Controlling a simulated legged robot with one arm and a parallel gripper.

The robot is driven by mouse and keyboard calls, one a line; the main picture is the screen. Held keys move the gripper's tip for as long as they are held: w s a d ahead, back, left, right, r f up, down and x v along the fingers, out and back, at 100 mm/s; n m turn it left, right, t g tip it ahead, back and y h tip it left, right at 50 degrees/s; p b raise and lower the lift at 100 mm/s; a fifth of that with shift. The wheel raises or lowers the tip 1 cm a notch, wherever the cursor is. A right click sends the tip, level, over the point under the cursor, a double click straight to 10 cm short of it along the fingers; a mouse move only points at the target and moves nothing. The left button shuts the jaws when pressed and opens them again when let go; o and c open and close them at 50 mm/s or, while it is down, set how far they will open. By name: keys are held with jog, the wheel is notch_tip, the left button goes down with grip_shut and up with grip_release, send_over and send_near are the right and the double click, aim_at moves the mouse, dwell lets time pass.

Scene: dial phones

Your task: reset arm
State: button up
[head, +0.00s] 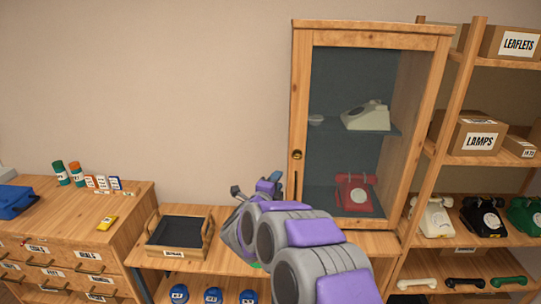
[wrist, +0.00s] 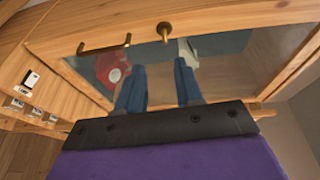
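My arm reaches forward in the head view, and my gripper (head: 256,186) is in front of the wall, just left of the glass-door cabinet (head: 301,60). In the wrist view, the two blue fingers of my gripper (wrist: 160,80) stand apart with nothing held between them. They point toward the cabinet's glass front, which has a bar handle (wrist: 104,46) and a round knob (wrist: 164,30). The cabinet door looks shut. Behind the glass are a red dial phone (head: 354,193) on the lower level and a cream dial phone (head: 366,115) on the shelf above.
A wooden tray (head: 152,250) sits on the low bench left of my arm. Several blue round items (head: 213,295) are below. A drawer unit (head: 125,204) stands at left, holding small bottles and a blue case (head: 12,202). Open shelves (head: 480,160) with phones and boxes stand at right.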

jog(key=s+a+r+n+g+y, duration=0.1)
jog(key=s+a+r+n+y, duration=0.4)
jog(key=n+y, duration=0.3)
jog(key=s+a+f+n+g+y, duration=0.1)
jog(key=s+n+g+y, duration=0.15)
jog(key=s, duration=0.25)
jog(key=s+a+f+n+g+y, duration=0.1)
jog(key=s+a+n+g, duration=0.1)
jog(key=s+n, duration=0.3)
jog(key=s+d+f+n+g+h, duration=0.1)
jog(key=s+d+g, duration=0.3)
jog(key=s, duration=1)
jog(key=s+d+f+n+g+h, duration=0.1)
jog(key=s+d+f+n+g, duration=0.2)
jog(key=s+d, duration=0.4)
jog(key=s+d+f+n+g+h, duration=0.2)
jog(key=s+d+g, duration=0.3)
jog(key=s, duration=1.6)
jog(key=shift+d+f+n, duration=0.4)
jog(key=shift+f+n, duration=0.2)
jog(key=shift+n, duration=0.05)
jog(key=shift+c, duration=0.4)
